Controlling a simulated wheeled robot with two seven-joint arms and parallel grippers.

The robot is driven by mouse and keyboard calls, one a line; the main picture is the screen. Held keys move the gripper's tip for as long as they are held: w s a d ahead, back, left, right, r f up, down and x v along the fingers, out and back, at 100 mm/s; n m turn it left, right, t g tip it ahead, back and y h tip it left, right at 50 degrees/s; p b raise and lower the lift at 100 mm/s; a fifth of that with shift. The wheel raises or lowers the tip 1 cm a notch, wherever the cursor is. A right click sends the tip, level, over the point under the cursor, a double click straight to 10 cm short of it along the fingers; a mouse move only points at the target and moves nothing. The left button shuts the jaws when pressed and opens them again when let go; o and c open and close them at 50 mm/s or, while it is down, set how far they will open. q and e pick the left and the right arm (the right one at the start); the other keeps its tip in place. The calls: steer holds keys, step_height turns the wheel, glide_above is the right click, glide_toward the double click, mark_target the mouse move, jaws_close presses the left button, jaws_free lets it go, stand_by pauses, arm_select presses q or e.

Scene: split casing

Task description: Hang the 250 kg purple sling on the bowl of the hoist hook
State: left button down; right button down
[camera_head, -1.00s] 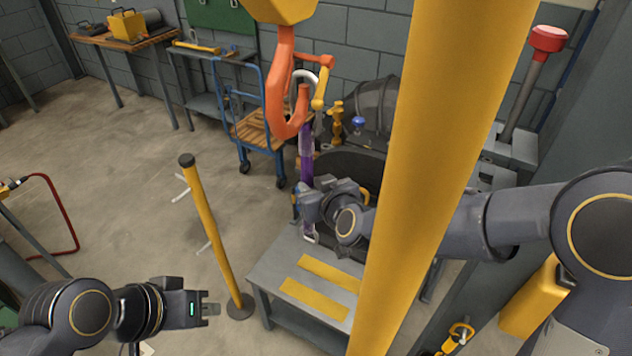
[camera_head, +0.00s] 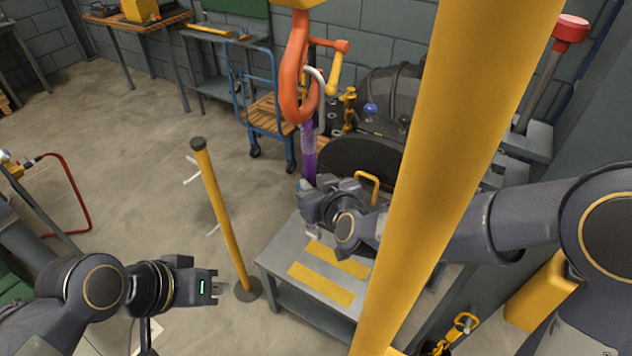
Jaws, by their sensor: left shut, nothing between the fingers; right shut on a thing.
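The orange hoist hook (camera_head: 292,85) hangs at top centre, its bowl low and open to the right. The purple sling (camera_head: 309,152) hangs upright just below and right of the bowl. A pale grey loop (camera_head: 321,84) at its upper end shows beside the hook tip; I cannot tell whether it sits in the bowl or behind it. My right gripper (camera_head: 307,197) is shut on the sling's lower part, hiding some of it. A pale end fitting (camera_head: 311,232) shows below the gripper. My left gripper (camera_head: 212,287) is shut and empty at lower left, far from the hook.
A yellow column (camera_head: 455,150) crosses the view in front of my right arm. A grey table (camera_head: 283,262) with yellow stripes stands below the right gripper. A yellow post (camera_head: 222,215) stands left of it. A blue trolley (camera_head: 262,105) and dark machinery (camera_head: 365,160) stand behind.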

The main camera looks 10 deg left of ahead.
stand_by(0.4)
steer(key=shift+s+a+f+b, duration=0.15)
steer(key=shift+s+f+b, duration=0.1)
steer(key=shift+f+b, duration=0.45)
steer(key=shift+s+a+f+b, duration=0.1)
steer(key=shift+s+f+b, duration=0.1)
steer(key=shift+f+b, duration=0.45)
steer(key=shift+f, duration=0.1)
step_height(320, 180, down, 2)
steer(key=shift+s+f+b, duration=0.15)
steer(key=shift+f+b, duration=0.1)
steer(key=shift+b, duration=0.9)
